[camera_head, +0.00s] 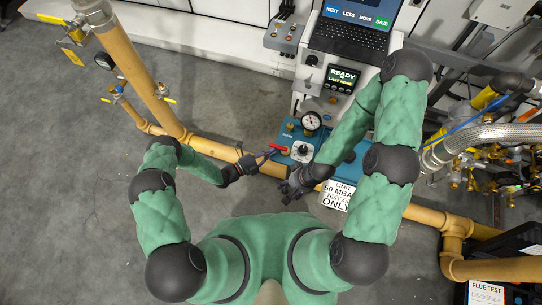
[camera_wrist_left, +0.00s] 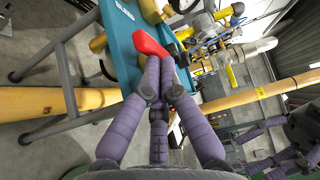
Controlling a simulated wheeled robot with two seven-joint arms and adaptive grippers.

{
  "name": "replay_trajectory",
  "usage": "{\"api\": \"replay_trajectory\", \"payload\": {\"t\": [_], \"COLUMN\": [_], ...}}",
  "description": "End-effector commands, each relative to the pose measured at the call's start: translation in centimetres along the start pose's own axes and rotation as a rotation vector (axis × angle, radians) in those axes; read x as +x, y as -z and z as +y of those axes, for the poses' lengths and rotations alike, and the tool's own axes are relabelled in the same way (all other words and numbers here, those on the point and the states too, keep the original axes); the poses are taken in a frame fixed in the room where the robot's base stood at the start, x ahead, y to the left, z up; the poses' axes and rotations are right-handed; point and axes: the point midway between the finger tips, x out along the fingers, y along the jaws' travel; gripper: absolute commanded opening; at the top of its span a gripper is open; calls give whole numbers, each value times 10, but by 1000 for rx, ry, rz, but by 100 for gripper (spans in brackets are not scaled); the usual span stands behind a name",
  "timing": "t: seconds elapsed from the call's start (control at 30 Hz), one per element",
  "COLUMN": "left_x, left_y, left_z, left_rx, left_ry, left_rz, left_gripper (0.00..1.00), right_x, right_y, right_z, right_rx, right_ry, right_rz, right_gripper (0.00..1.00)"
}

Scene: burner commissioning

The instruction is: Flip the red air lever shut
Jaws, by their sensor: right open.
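The red air lever (camera_head: 278,148) sits on the left side of the blue test panel (camera_head: 325,155). It shows as a broad red handle in the left wrist view (camera_wrist_left: 149,42). My left gripper (camera_head: 264,157) is at the lever's left end. Its purple fingers (camera_wrist_left: 160,76) are drawn together, with their tips at the lever's near edge. The fingers hide part of the lever and its pivot, and I cannot tell whether any of it lies between them. My right gripper (camera_head: 287,190) is open and empty in front of the panel's near edge.
A round pressure gauge (camera_head: 311,120) and a white dial (camera_head: 302,151) stand on the panel close to the lever. A yellow pipe (camera_head: 222,151) runs across in front of the panel. A laptop (camera_head: 350,38) and a READY display (camera_head: 341,79) are behind.

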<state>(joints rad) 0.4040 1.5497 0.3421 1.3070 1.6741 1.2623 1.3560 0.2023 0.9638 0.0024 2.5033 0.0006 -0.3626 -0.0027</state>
Motion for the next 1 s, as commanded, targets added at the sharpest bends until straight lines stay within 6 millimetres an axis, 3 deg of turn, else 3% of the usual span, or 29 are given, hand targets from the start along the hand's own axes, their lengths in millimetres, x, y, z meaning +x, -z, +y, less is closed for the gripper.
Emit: {"api": "replay_trajectory", "payload": {"t": [0.03, 0.13, 0.33, 0.7, 1.0], "left_x": [-1, -6, -25, -95, -122], "left_y": [-8, -4, 18, 11, 9], "left_z": [-3, -3, 0, -1, 0], "left_rx": [15, 14, 2, 2, 1], "left_ry": [4, 4, 1, 0, 0], "left_rz": [-9, -9, 3, 3, 7], "left_gripper": [0, 0, 0, 0, 0], "right_x": [0, 0, 0, -14, -16], "right_y": [0, 0, 0, 0, -1], "right_z": [0, 0, 0, -5, -6], "right_rx": [0, 0, 0, 0, 0], "right_ry": [0, 0, 0, 0, 0], "right_rz": [0, 0, 0, 0, 0], "right_gripper": [58, 58, 58, 58, 58]}}
